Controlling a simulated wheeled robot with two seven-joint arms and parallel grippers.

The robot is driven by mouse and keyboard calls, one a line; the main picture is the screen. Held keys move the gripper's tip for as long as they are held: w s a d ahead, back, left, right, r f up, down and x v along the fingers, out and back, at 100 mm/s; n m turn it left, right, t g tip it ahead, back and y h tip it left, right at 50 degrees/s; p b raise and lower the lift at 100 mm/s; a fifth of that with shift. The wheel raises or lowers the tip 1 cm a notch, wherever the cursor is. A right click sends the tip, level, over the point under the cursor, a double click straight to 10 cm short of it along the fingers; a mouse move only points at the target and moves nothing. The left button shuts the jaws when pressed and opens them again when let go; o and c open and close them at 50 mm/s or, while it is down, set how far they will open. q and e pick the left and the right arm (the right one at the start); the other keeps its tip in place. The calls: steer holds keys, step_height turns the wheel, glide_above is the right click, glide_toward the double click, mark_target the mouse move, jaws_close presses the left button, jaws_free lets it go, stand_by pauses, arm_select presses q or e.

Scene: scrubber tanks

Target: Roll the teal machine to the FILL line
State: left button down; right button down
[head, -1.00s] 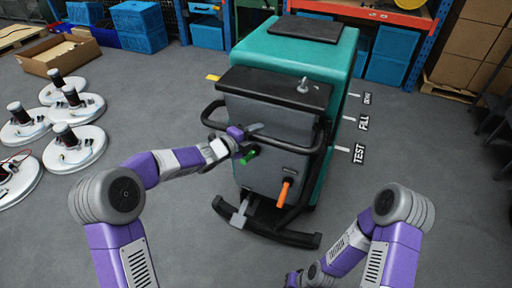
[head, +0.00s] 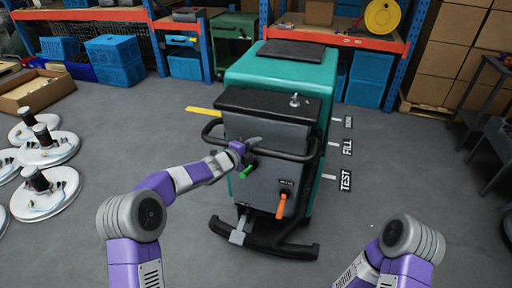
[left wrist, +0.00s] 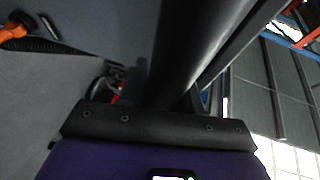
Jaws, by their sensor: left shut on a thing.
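The teal machine (head: 278,75) stands upright on the floor in front of me, its grey front panel and black handle bar (head: 290,156) towards me. My left gripper (head: 243,150) is shut on the left part of this bar. In the left wrist view the dark bar (left wrist: 185,50) runs up from the jaws. The FILL label (head: 347,147) lies on the floor right of the machine, with a short white line (head: 333,143) beside it. The TEST label (head: 345,180) is nearer to me. A farther label is too small to read. My right gripper is out of view.
A yellow floor strip (head: 203,110) shows left of the machine. Round white scrubber heads (head: 47,147) lie at the left. Orange-beamed shelves (head: 345,42) with blue bins stand behind, cardboard boxes (head: 455,60) at the right back.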

arm_select(q)
steer(key=shift+r, duration=0.45)
steer(key=c, duration=0.9)
jaws_free()
steer(key=shift+a, duration=0.1)
steer(key=shift+o, duration=0.2)
steer(key=shift+s, duration=0.1)
steer(key=shift+f, duration=0.15)
steer(key=v, duration=0.7)
steer(key=shift+s+a, duration=0.2)
